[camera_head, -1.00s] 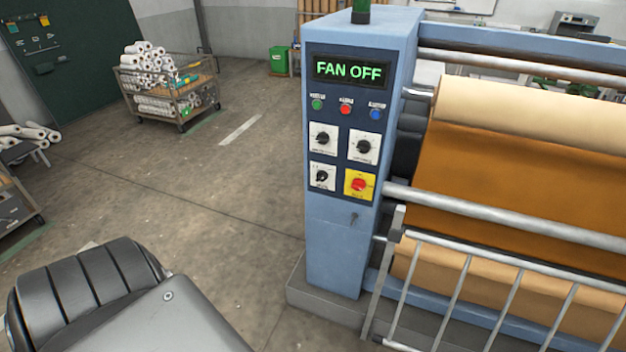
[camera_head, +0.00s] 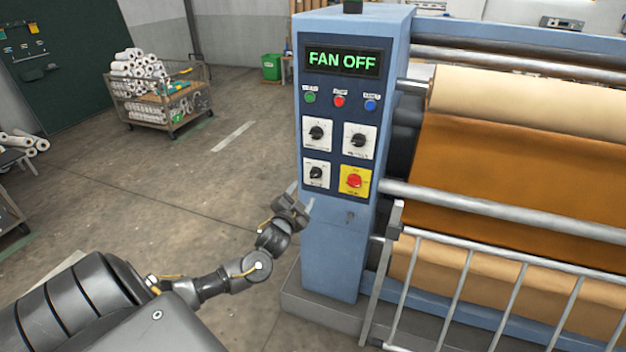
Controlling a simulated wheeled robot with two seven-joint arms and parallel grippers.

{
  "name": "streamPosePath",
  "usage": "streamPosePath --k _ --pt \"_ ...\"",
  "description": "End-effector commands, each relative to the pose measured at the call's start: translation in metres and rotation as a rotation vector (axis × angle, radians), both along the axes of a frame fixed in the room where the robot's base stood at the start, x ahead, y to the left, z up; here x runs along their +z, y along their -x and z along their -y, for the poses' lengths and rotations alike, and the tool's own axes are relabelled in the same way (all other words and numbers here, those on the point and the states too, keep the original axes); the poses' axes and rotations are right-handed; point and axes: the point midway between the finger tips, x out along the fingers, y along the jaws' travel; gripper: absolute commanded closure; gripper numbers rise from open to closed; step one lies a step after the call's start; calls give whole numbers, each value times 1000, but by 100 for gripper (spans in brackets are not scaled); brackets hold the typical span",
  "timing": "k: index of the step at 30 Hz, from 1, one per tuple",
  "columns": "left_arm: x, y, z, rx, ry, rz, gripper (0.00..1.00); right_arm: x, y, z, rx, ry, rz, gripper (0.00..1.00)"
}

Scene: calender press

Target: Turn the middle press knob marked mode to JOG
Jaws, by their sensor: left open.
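The blue press column (camera_head: 330,250) carries a dark panel with a display (camera_head: 343,61) reading FAN OFF in green. Below it are black knobs on white plates: upper left (camera_head: 316,133), upper right (camera_head: 359,140) and lower left (camera_head: 316,173). A red knob (camera_head: 354,181) sits on a yellow plate at lower right. The plate labels are too small to read, so I cannot tell which knob is marked mode. My left gripper (camera_head: 301,196) is open and empty, just below the lower left knob in the picture, with no visible contact. My right gripper is not in view.
Green, red and blue buttons (camera_head: 339,101) sit above the knobs. A metal guard rail (camera_head: 490,260) and rollers with tan and brown sheet (camera_head: 520,170) lie to the right. A cart of white rolls (camera_head: 160,105) stands far left. The floor left of the column is clear.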

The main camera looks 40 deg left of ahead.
Motion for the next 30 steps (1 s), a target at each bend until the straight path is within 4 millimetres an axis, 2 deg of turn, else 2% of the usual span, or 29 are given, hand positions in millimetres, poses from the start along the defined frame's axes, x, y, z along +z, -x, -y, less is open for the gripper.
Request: streamPosePath --k 9,15,21,30 --pt "3 -54 -20 4 0 1 42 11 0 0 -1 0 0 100" --pt "1 -81 -29 3 0 0 42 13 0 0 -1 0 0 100" --pt "0 -93 -33 1 1 0 42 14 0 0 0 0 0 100" --pt "0 -94 -34 1 1 0 42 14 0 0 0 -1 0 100"
